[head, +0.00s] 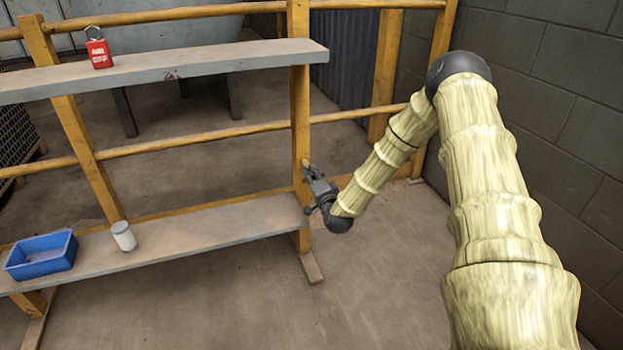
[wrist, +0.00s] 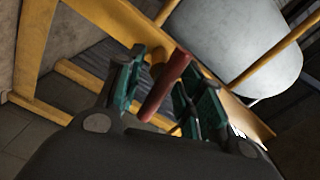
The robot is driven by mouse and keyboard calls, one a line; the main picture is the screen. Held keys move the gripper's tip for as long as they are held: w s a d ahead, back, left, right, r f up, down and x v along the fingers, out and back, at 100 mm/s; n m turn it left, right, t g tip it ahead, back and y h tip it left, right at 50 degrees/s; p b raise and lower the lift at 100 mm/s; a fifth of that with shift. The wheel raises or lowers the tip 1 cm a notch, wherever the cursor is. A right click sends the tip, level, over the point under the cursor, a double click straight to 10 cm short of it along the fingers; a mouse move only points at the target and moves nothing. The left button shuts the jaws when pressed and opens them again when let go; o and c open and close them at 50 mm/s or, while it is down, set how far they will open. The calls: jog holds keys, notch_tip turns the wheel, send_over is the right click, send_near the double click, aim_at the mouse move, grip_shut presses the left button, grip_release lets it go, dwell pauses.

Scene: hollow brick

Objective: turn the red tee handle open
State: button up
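The red tee handle (wrist: 166,86) shows in the wrist view as a slanted red bar between my gripper's two fingers. My gripper (wrist: 170,90) has green-padded fingers standing apart, one on each side of the bar. Gaps seem to show beside the bar, so the fingers do not look closed on it. In the head view my gripper (head: 314,184) is at the yellow wooden post (head: 300,120), just above the right end of the lower shelf. The handle cannot be made out there; the gripper seems to hide it.
The upper shelf (head: 200,62) carries a red padlock-like tag (head: 99,50). The lower shelf (head: 200,228) holds a blue bin (head: 42,256) and a pale can (head: 123,236). Yellow rails run behind. A grey block wall (head: 560,130) stands close on the right. The front floor is clear.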

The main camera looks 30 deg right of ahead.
jog(key=shift+w+d, duration=0.1)
jog(key=shift+w, duration=0.25)
jog(key=shift+c, duration=0.3)
grip_shut()
